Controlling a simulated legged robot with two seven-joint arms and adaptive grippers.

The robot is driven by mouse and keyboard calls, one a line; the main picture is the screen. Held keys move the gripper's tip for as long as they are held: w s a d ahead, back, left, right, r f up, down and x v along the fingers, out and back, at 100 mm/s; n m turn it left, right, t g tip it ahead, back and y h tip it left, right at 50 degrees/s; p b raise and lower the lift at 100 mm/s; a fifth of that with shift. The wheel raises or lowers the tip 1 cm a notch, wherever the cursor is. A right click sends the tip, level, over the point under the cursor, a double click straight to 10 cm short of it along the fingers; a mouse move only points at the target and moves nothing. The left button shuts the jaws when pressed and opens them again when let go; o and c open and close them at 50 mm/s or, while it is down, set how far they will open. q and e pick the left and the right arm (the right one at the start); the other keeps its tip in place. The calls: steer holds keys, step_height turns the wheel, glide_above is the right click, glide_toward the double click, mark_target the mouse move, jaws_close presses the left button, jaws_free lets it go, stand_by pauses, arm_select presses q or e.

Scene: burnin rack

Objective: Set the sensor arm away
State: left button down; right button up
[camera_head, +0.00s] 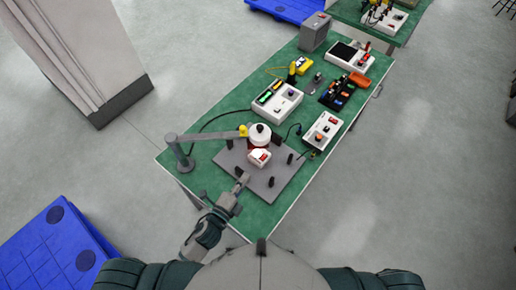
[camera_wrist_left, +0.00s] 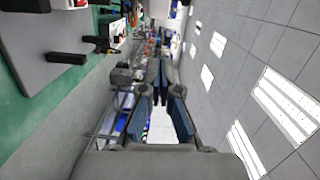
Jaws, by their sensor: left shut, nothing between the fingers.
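The sensor arm (camera_head: 210,135) is a grey bar reaching right from a post at the table's left edge. Its yellow tip (camera_head: 243,131) is beside a round white head (camera_head: 259,131). This head stands over the middle of a grey plate (camera_head: 285,180), by a red and white block (camera_head: 259,157). My left gripper (camera_head: 242,180) is shut and empty at the plate's front left edge, apart from the sensor arm. Its fingers (camera_wrist_left: 158,90) also show in the left wrist view. My right gripper is out of view.
Black pegs stand on the plate. Behind it on the green table (camera_head: 212,158) are white control boxes (camera_head: 278,101), a black tray (camera_head: 345,92) of coloured parts and a grey box (camera_head: 314,31). Blue pallets (camera_head: 55,250) lie on the floor at left.

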arm_select(q)
steer(key=p, duration=0.2)
glide_toward(264, 142)
steer(key=s+d+x, duration=0.1)
steer(key=x, duration=0.4)
steer(key=shift+w+m, duration=0.3)
steer(key=shift+w, duration=0.8)
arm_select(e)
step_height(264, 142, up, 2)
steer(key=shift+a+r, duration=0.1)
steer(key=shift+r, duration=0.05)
arm_select(q)
steer(key=shift+a, duration=0.2)
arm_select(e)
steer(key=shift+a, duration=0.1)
